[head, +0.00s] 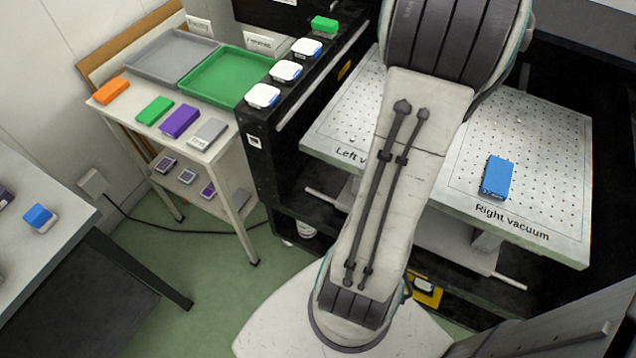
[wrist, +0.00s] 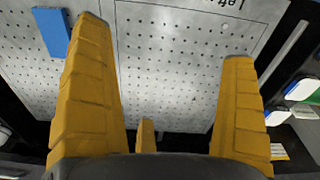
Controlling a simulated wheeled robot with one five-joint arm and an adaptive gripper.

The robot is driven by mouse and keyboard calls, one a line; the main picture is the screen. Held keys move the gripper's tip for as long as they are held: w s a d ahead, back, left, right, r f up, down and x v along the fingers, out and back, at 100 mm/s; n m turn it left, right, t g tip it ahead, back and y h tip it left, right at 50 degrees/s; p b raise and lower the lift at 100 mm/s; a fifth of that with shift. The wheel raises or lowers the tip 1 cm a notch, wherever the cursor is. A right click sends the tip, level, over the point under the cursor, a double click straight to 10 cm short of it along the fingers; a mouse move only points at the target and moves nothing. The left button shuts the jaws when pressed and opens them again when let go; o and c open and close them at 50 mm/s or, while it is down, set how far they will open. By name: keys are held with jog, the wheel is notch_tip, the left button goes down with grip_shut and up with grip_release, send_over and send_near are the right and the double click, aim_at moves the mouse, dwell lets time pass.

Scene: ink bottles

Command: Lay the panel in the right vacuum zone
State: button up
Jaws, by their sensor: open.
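A blue panel (head: 497,178) lies flat on the right part of the perforated white bed (head: 545,200), just above the "Right vacuum" lettering. It also shows at the upper left in the wrist view (wrist: 50,32), apart from the fingers. My gripper (wrist: 160,45) has yellow fingers spread wide with nothing between them. It is over the bed, with part of the "Left" lettering visible upside down beyond it. In the head view my arm hides the gripper and the middle of the bed.
A side table holds a grey tray (head: 150,57), a green tray (head: 262,72) and several coloured blocks. The bed's left part looks bare where visible.

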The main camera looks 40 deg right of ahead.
jog(key=w+a+r+n, duration=0.15)
jog(key=w+a, duration=0.35)
jog(key=a, duration=0.5)
jog(key=s+a+f+n+t, duration=0.1)
jog(key=a+n, duration=0.1)
jog(key=a, duration=0.5)
jog(key=s+a+f+n+t, duration=0.1)
jog(key=s+a+n, duration=0.1)
jog(key=a, duration=0.6)
jog(key=s+a+n+y, duration=0.1)
jog(key=a+n, duration=0.2)
jog(key=a, duration=0.5)
jog(key=shift+s+f+n+t, duration=0.2)
jog(key=shift+f+n+t, duration=0.15)
jog(key=shift+f+t, duration=0.05)
